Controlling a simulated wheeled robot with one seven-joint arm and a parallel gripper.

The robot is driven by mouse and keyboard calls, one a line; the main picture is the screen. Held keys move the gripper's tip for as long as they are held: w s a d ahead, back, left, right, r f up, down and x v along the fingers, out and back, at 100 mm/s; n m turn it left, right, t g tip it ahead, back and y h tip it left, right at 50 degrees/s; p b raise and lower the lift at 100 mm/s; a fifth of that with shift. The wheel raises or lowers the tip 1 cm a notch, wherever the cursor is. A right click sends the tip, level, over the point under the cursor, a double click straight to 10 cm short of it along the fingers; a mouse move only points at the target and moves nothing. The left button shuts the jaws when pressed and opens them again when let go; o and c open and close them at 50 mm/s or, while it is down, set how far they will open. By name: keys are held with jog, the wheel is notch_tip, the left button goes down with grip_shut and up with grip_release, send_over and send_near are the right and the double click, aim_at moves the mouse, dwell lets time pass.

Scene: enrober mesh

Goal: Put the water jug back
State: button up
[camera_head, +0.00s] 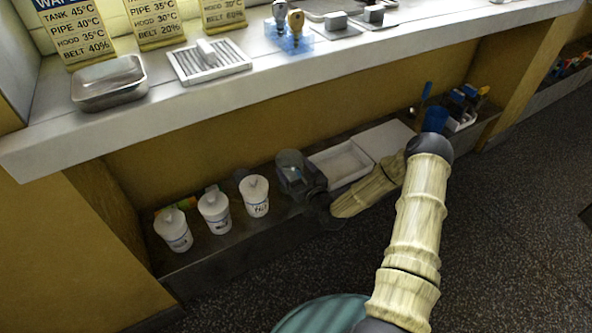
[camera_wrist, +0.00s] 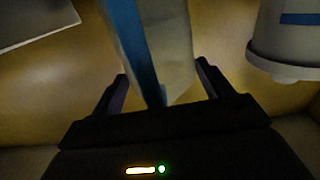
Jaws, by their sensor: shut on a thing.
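The water jug (camera_head: 290,172) looks like a clear grey container in the head view, at the lower shelf between the white tubs and a white tray. My gripper (camera_head: 316,192) is beside it on its right. In the wrist view the jug (camera_wrist: 172,35) shows as a pale, see-through body with a blue strip, between the two fingers of my gripper (camera_wrist: 162,78). The fingers are shut on it. Its base and whether it touches the shelf are hard to tell, as the gripper partly hides it.
A white tray (camera_head: 341,164) and a blue container (camera_head: 435,119) are to the right. The counter (camera_head: 200,105) overhangs the shelf, holding a metal pan (camera_head: 108,84).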

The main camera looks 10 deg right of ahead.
jog(key=o, duration=1.9)
jog(key=shift+s+a, duration=0.15)
jog(key=shift+s+d+r, duration=0.1)
jog(key=shift+s+d, duration=0.05)
jog(key=shift+d, duration=0.1)
jog(key=p+v, duration=0.4)
jog(key=v, duration=0.7)
jog(key=shift+s, duration=0.35)
